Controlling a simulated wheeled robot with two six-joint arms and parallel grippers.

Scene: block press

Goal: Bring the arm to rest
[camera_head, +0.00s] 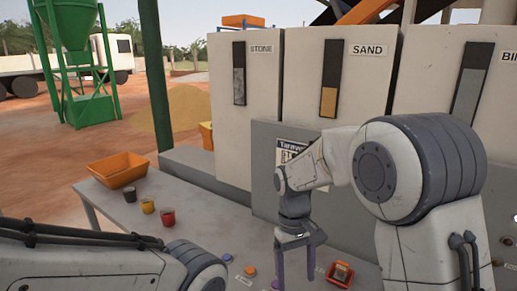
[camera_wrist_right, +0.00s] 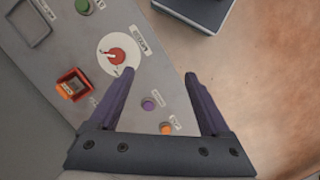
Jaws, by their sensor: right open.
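My right arm (camera_head: 385,165) reaches in from the right in the head view, bent in front of the cabinets. Its gripper (camera_head: 295,272) points down over the front of the grey table, open and empty. In the right wrist view the two purple fingers of the right gripper (camera_wrist_right: 160,76) are spread apart with nothing between them. Below them is a panel with a red knob (camera_wrist_right: 116,56) on a white disc; the knob lies just beyond the left fingertip in that picture. My left arm (camera_head: 95,268) shows at the lower left of the head view; its gripper is out of frame.
The grey table (camera_head: 205,215) holds an orange bin (camera_head: 118,168), black (camera_head: 130,193), yellow (camera_head: 147,206) and red (camera_head: 168,217) cups, and blue (camera_head: 227,256) and orange (camera_head: 250,270) buttons. A small red tray (camera_head: 340,275) sits right of the gripper. Stone (camera_head: 260,110) and sand (camera_head: 360,100) cabinets stand behind.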

